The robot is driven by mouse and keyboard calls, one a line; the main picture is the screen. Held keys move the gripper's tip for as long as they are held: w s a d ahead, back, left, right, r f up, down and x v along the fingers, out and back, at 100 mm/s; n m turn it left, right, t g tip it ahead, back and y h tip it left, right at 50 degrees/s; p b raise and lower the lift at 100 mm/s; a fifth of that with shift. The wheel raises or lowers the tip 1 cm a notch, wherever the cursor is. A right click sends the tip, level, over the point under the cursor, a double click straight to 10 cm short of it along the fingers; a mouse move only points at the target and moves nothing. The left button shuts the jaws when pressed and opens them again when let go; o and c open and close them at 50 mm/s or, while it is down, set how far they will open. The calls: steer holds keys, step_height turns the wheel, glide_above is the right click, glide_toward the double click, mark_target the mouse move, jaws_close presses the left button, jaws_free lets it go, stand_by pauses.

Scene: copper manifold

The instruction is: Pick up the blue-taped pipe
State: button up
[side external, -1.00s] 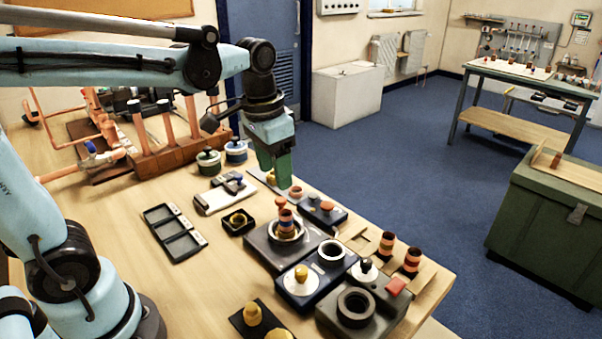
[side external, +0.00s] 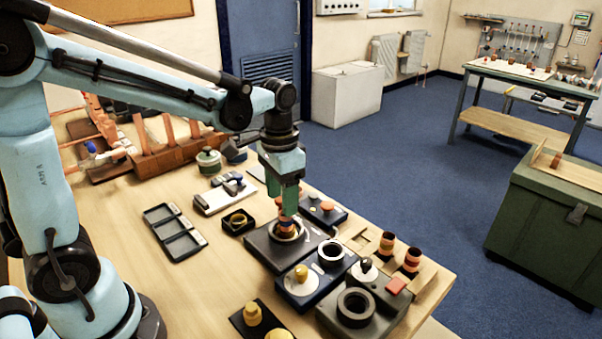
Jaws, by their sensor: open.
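A short copper pipe piece (side external: 286,227) with a dark, bluish band stands upright in a round ring on a dark square plate (side external: 262,250). My gripper (side external: 289,209), with green fingers, points straight down over this piece. The fingers are open and at its upper end, hiding part of it. I cannot tell whether they touch it. Two more banded copper pieces, one farther back (side external: 387,243) and one nearer the front (side external: 411,261), stand at the right edge of the bench. Their tape colours are too small to tell surely.
A navy fixture with a yellow knob (side external: 301,272) and a grey fixture with a black ring (side external: 355,304) stand in front of the plate. A black three-part tray (side external: 175,232) lies left. A wooden rack of copper pipes (side external: 165,157) stands behind. Bare bench lies at left.

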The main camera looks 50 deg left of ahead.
mark_target(286, 225)
steer(key=shift+w+d+f, duration=0.1)
steer(key=shift+d+f, duration=0.05)
steer(key=shift+f, duration=1.15)
steer(key=shift+d+f, duration=0.1)
steer(key=shift+f, duration=1.15)
jaws_close()
steer(key=shift+r, duration=0.2)
